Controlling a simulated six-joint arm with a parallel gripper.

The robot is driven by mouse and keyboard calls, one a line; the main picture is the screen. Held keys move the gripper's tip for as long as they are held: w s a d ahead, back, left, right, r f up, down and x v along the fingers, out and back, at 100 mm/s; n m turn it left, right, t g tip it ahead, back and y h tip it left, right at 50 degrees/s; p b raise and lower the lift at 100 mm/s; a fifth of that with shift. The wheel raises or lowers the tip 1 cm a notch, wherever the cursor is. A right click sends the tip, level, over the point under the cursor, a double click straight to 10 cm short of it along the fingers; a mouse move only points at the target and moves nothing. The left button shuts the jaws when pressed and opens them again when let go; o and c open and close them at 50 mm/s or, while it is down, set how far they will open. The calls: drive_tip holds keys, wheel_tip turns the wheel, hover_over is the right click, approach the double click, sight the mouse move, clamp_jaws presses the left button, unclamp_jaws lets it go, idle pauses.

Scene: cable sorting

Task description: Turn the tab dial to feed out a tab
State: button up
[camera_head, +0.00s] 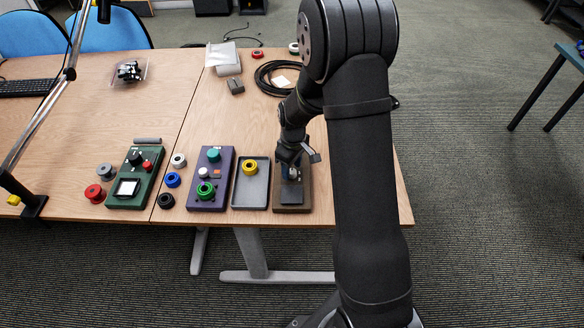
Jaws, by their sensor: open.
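The purple unit (222,190) lies near the table's front edge. It carries a teal round knob (213,155) at its far end, a small white knob (204,172) and a green ring (205,190). I cannot tell for certain which part is the tab dial; the teal knob looks dial-like. No fed-out tab can be made out. My gripper (291,174) is open, low over a brown block (292,207) to the right of the purple unit. A small blue part (285,172) shows by the fingers; contact cannot be told.
A grey tray (252,199) with a yellow ring (250,168) lies between the purple unit and the brown block. A green unit (130,201) and several coloured spools stand to the left. Black cable (264,83) lies at the back. The middle left of the table is clear.

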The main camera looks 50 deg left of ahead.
drive_tip(key=shift+f, duration=0.45)
drive_tip(key=c, duration=1)
drive_tip(key=shift+m, duration=0.3)
drive_tip(key=m, duration=1.1)
